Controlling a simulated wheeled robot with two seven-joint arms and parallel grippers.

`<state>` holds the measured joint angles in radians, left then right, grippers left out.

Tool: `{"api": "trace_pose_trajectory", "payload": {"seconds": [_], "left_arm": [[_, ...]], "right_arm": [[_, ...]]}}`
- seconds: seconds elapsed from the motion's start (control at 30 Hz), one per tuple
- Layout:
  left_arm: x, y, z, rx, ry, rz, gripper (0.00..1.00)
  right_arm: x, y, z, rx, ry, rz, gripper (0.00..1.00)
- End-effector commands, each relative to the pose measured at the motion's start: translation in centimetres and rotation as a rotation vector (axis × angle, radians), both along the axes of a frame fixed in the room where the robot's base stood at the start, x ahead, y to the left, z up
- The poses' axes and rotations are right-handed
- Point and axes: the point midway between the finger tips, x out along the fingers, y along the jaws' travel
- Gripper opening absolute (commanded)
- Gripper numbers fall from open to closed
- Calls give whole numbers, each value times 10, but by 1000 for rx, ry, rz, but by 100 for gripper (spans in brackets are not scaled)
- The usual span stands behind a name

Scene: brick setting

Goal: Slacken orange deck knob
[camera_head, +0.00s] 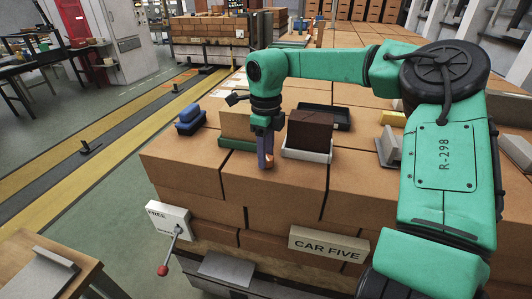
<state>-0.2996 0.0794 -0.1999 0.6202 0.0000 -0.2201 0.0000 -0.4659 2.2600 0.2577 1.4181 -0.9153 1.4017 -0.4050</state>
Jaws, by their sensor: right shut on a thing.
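The orange deck knob (269,163) is a small orange piece low on the brick deck, mostly hidden by my fingers. My right gripper (266,158) points straight down and is shut on it. The green right arm reaches over the deck from the right. The brick deck (195,153) is a car stacked with large tan blocks. My left gripper is not in view.
A white tray (307,155) with a dark brown brick stands just right of the gripper, and a green tray (237,144) with a tan brick just left. Blue pieces (190,118) lie further left. A grey bracket (390,148) is at right. A red-knobbed lever (164,269) hangs at the front.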

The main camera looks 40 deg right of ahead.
Motion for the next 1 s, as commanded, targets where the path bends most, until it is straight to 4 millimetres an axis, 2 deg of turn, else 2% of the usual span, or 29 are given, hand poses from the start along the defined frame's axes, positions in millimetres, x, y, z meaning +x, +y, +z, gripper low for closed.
{"api": "trace_pose_trajectory", "payload": {"seconds": [0.6, 1.0], "left_arm": [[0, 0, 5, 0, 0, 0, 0], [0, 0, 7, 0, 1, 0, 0]], "right_arm": [[0, 1, 2, -1, -6, 574, 0], [0, 1, 2, -1, -7, 828, 0]]}}
